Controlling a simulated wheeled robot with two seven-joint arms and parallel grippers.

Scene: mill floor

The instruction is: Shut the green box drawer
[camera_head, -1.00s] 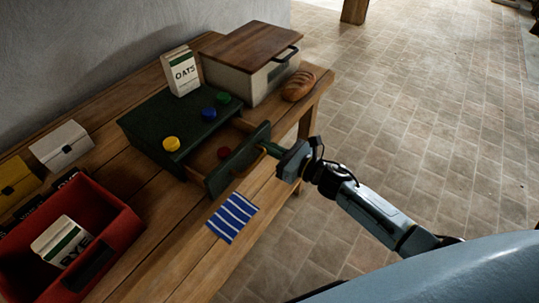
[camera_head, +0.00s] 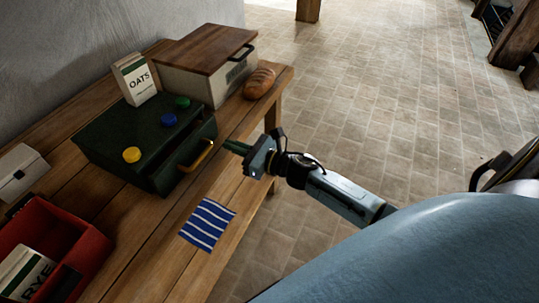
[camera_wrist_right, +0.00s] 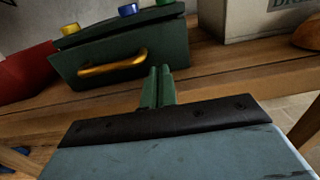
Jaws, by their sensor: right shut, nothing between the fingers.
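The green box (camera_head: 124,138) stands on the wooden table, with yellow, blue and green knobs on its top. My left gripper is not in view.
A bread box (camera_head: 205,72) with a wooden lid and a loaf (camera_head: 259,83) stand behind, near an oats packet (camera_head: 135,80). A blue striped cloth (camera_head: 208,224) lies in front of the drawer. A red bin (camera_head: 88,259) is at left.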

